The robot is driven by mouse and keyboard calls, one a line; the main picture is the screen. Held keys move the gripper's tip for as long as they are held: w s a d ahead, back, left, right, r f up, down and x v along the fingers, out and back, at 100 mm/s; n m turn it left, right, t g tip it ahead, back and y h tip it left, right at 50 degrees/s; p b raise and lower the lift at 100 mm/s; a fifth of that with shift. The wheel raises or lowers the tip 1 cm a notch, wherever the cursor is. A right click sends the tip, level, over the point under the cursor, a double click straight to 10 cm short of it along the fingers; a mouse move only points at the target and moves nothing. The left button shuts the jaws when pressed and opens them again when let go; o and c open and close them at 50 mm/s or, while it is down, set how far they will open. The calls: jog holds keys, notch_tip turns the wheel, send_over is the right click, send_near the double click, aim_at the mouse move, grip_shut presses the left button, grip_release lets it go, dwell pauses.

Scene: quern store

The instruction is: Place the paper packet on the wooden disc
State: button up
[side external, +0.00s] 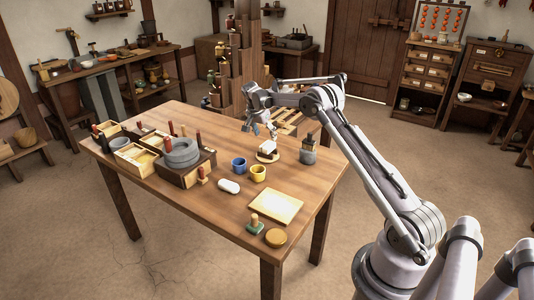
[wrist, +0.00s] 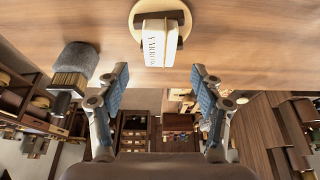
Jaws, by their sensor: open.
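The white paper packet (side external: 268,146), with dark lettering, sits on a dark piece on a pale round wooden disc (side external: 266,158) toward the table's far right. In the wrist view the packet (wrist: 160,50) lies over dark wood on the round disc (wrist: 137,12), beyond and between my fingertips. My gripper (side external: 262,130) is open and empty just above and behind the packet. Its two blue-padded fingers also show in the wrist view (wrist: 160,72), well apart, with nothing between them. A flat round tan piece (side external: 276,238) lies at the table's front right corner.
Blue (side external: 239,165) and yellow (side external: 258,173) cups, a white roll (side external: 229,186), a pale board (side external: 276,207) and a green-based stamp (side external: 255,224) are nearer. Trays and a quern (side external: 182,153) fill the left.

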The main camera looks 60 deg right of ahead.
jog(key=s+a+r+n+t, duration=0.25)
jog(key=a+r+n, duration=0.25)
jog(key=a+r, duration=1.05)
jog(key=s+a+r+n+t+y, duration=0.2)
jog(key=s+a+r+n, duration=0.25)
jog(key=s+a, duration=0.35)
jog(key=s+a+f+n+t+y, duration=0.1)
jog(key=s+a+f+n, duration=0.2)
jog(key=s+a, duration=0.5)
jog(key=s+a+f+n+t+y, duration=0.1)
jog(key=s+a+f+n, duration=0.1)
jog(key=s+a+n, duration=0.3)
jog(key=s+a, duration=0.2)
jog(key=s, duration=0.2)
jog(key=shift+s+a+f+t+y, duration=0.15)
jog(key=shift+a+f+t+y, duration=0.15)
jog(key=shift+a+f+t, duration=0.1)
